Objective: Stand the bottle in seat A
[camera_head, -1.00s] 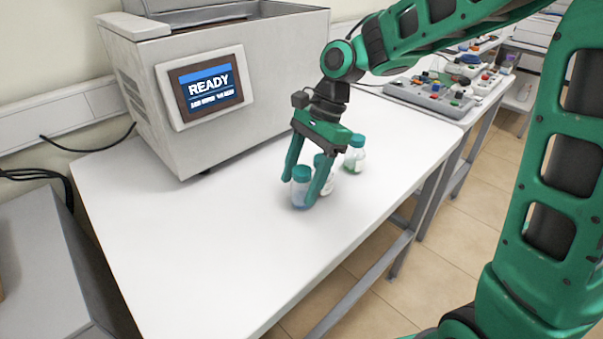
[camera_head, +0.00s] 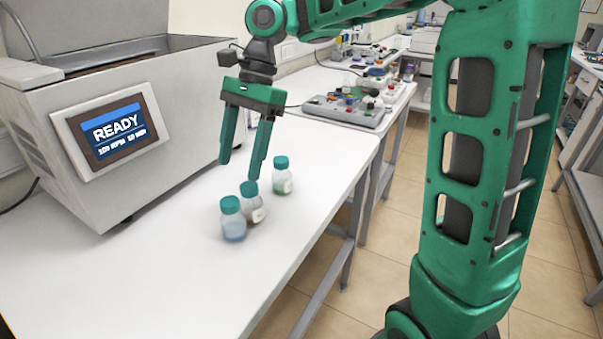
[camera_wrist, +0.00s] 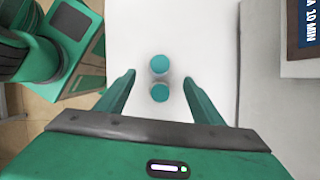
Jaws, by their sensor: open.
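Three small clear bottles with teal caps stand upright on the white table in the head view: a front one with bluish contents (camera_head: 233,228), a middle one with dark contents (camera_head: 253,208) and a back one with green contents (camera_head: 282,182). I cannot make out seat A in either view.
A grey machine (camera_head: 120,100) with an open top and a READY screen (camera_head: 112,132) stands at the left of the white table (camera_head: 130,270). Its inside is mostly hidden. A grey tray of small parts (camera_head: 345,110) lies on another table behind. The front of the table is clear.

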